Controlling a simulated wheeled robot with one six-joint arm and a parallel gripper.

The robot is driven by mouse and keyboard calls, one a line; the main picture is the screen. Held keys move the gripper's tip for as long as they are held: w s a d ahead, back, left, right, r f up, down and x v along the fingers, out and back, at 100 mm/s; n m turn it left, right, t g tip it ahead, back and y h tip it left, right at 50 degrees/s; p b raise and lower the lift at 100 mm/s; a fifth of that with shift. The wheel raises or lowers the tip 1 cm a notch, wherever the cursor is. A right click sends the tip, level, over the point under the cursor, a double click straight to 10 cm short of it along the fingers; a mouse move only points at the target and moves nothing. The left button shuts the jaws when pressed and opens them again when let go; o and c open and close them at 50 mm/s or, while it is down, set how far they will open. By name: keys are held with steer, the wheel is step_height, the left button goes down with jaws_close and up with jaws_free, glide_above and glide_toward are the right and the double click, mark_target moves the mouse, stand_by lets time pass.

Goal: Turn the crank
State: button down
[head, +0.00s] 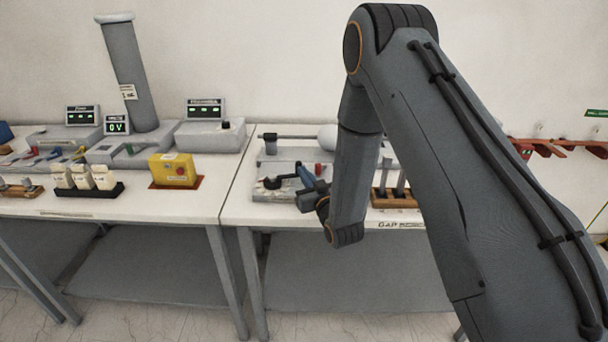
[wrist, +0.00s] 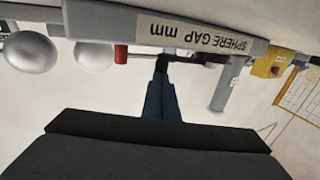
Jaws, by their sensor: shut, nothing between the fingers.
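A black crank (head: 272,183) sits at the front left of the grey sphere-gap device on the right-hand table, in the head view. My gripper (head: 301,170) is shut and empty, its blue fingers just right of the crank. In the wrist view, my gripper (wrist: 162,66) points at the device, whose edge bears the label "SPHERE GAP mm" (wrist: 197,38). A dark bar beside the fingertips may be part of the crank. The fingers hide some of it, and I cannot tell whether they touch it.
A red knob (head: 318,170) stands on the device near my fingers; a similar red part (wrist: 121,54) and two pale spheres (wrist: 93,57) show in the wrist view. A wooden rack (head: 391,199) stands to the right. A yellow box (head: 174,170) is on the left table.

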steer(key=shift+w+d+f+b, duration=0.1)
steer(key=shift+w+d+b, duration=0.05)
steer(key=shift+w+b, duration=1)
steer(key=shift+w, duration=0.25)
